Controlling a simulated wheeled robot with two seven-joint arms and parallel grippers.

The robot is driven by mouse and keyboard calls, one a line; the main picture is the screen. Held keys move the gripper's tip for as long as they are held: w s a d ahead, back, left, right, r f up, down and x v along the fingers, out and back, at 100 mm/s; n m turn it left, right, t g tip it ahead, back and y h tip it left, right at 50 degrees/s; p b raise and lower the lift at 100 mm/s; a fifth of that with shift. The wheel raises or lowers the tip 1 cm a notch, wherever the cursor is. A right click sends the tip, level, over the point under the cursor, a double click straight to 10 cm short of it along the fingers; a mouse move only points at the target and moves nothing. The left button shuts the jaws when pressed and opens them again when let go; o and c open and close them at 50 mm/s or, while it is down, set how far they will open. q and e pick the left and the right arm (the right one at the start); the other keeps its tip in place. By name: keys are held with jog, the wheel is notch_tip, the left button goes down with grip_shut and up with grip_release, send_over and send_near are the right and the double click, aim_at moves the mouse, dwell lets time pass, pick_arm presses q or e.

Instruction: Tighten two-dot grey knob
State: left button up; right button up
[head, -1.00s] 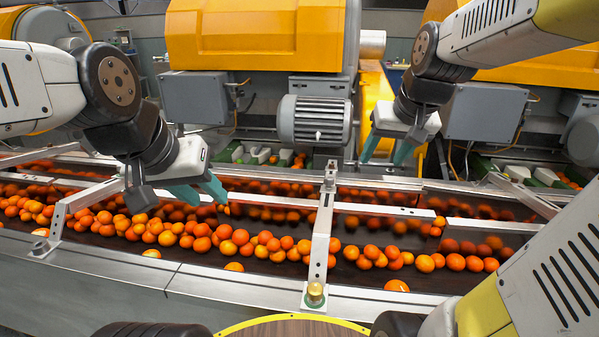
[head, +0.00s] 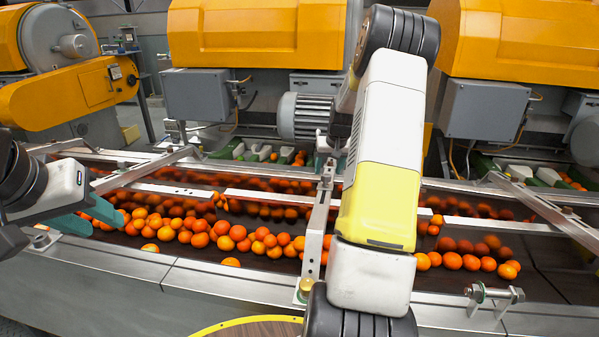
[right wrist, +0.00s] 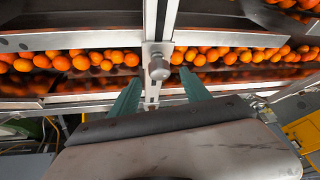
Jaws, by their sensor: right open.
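A grey knob (right wrist: 159,68) sits on a metal bracket across the conveyor in the right wrist view. I cannot make out dots on it. My right gripper (right wrist: 156,92) is open, with its teal fingers on either side of the bracket. The knob shows between them, a little beyond the tips, and I see no contact. In the head view the right gripper is mostly hidden behind my right arm, near the bracket's far end (head: 327,178). My left gripper (head: 98,222) is at the left edge, with its teal fingers apart and empty over the conveyor's near side.
Oranges (head: 236,232) line the conveyor. A brass-coloured knob (head: 305,286) is at the bracket's near end. A metal bolt fitting (head: 494,296) is on the near rail at right. Grey boxes and a motor (head: 306,115) stand behind the conveyor.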

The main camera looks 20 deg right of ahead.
aim_at(326, 175)
jog(key=x, duration=0.5)
jog(key=shift+f, duration=0.1)
grip_shut()
jog(key=shift+a+m, duration=0.1)
jog(key=shift+m, duration=0.2)
